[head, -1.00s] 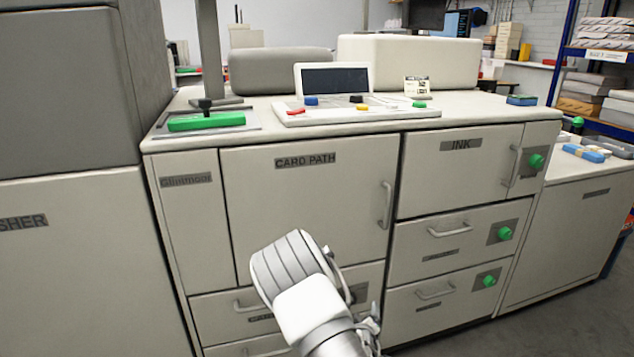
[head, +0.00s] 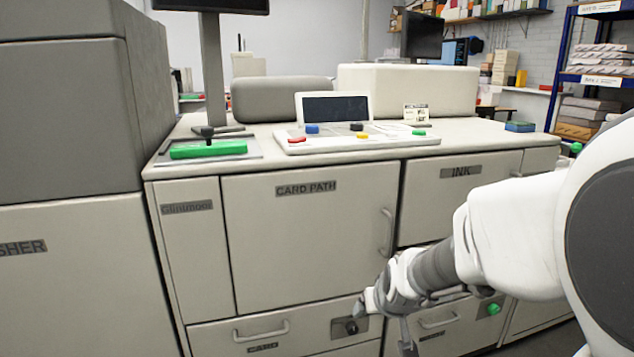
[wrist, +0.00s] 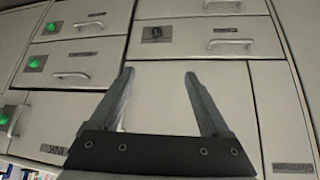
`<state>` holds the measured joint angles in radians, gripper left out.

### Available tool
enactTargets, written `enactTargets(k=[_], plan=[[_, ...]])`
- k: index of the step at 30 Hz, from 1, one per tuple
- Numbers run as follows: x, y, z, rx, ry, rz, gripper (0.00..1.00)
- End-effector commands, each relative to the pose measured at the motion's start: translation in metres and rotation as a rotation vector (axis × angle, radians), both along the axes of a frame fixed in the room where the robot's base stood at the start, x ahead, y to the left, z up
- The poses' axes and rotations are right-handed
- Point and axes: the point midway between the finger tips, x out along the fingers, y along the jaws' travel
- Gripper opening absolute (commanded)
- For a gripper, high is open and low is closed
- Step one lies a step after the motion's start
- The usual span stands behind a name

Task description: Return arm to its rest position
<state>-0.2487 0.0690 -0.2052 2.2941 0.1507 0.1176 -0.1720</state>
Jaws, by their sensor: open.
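My gripper (head: 383,325) is at the lower middle of the head view, in front of the lower drawers of a beige machine (head: 300,230). My white and grey arm reaches to it from the right edge and hides part of the machine's right side. In the wrist view, the two fingers of my gripper (wrist: 160,75) are spread apart with nothing between them. Drawer fronts and a panel show behind them, turned upside down.
The CARD PATH door (head: 310,235) and INK door (head: 455,190) look closed. A drawer with a black knob (head: 351,328) is close to my gripper. A blue shelf rack (head: 561,70) stands back right.

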Motion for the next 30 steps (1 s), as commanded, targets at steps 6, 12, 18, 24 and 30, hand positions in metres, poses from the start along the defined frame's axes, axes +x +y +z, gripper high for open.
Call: enactTargets(k=[6, 12, 18, 24, 30], plan=[[-0.059, -0.003, 0.049, 0.053, 0.043, -0.002, 0.81], [-0.119, -0.009, 0.078, 0.062, 0.088, -0.010, 0.81], [-0.178, -0.016, 0.095, 0.043, 0.127, -0.034, 0.81], [-0.228, -0.023, 0.100, 0.010, 0.161, -0.069, 0.81], [-0.234, -0.024, 0.145, 0.007, 0.174, -0.075, 0.81]])
